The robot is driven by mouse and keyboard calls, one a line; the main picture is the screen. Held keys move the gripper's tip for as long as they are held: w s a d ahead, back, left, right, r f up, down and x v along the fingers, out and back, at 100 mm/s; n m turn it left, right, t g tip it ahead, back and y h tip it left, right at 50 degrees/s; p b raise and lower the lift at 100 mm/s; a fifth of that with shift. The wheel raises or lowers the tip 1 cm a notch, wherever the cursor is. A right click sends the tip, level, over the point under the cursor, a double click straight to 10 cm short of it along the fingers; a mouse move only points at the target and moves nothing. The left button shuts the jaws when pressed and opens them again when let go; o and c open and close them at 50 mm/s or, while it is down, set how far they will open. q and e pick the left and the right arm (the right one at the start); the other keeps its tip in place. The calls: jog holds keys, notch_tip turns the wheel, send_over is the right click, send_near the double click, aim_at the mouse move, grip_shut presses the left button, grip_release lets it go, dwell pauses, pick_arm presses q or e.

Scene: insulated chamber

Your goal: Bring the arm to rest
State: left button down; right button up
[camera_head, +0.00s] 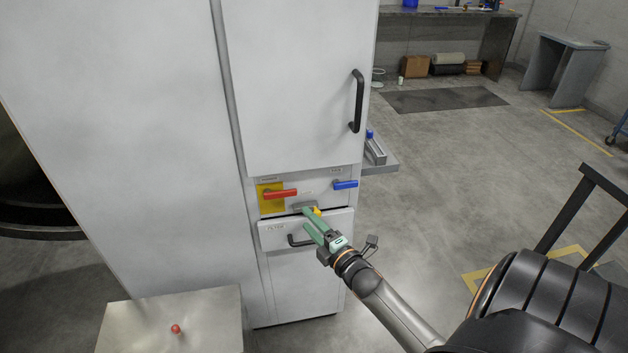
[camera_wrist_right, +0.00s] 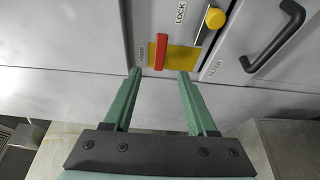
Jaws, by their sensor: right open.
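My right arm reaches in from the lower right in the head view. Its green-fingered right gripper (camera_head: 309,220) is in front of the white cabinet (camera_head: 300,110), by the filter drawer (camera_head: 275,237) and its black handle (camera_head: 297,241). In the wrist view the right gripper (camera_wrist_right: 160,75) is open, with nothing held between its fingers. A red lever (camera_wrist_right: 161,51) on a yellow plate (camera_wrist_right: 183,58) shows beyond the fingertips. The yellow knob (camera_wrist_right: 215,18) and the drawer handle (camera_wrist_right: 277,40) are to the right of it, apart from the fingers. My left gripper is not in view.
A blue lever (camera_head: 345,184) is right of the red lever (camera_head: 281,194). A small side shelf (camera_head: 382,168) juts from the cabinet. A metal box top with a red knob (camera_head: 176,329) stands at lower left. Open floor (camera_head: 450,160) lies to the right, before a black-railed frame (camera_head: 565,210).

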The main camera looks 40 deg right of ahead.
jog(key=shift+s+a, duration=0.15)
jog(key=shift+s, duration=0.6)
jog(key=s+a+f+m+g+y, duration=0.1)
jog(key=s+a+f+m+g, duration=0.1)
jog(key=s+a+f+m, duration=0.2)
jog(key=s+a+f+m+g+y, duration=0.2)
jog(key=s+a+f+m, duration=0.3)
jog(key=s+a, duration=0.3)
jog(key=s+a+f+m+g+y, duration=0.2)
jog(key=s+a+f+m+g, duration=0.2)
jog(key=a, duration=0.8)
jog(key=shift+s+f+m, duration=0.35)
jog(key=shift+s+m, duration=0.25)
jog(key=shift+s, duration=0.55)
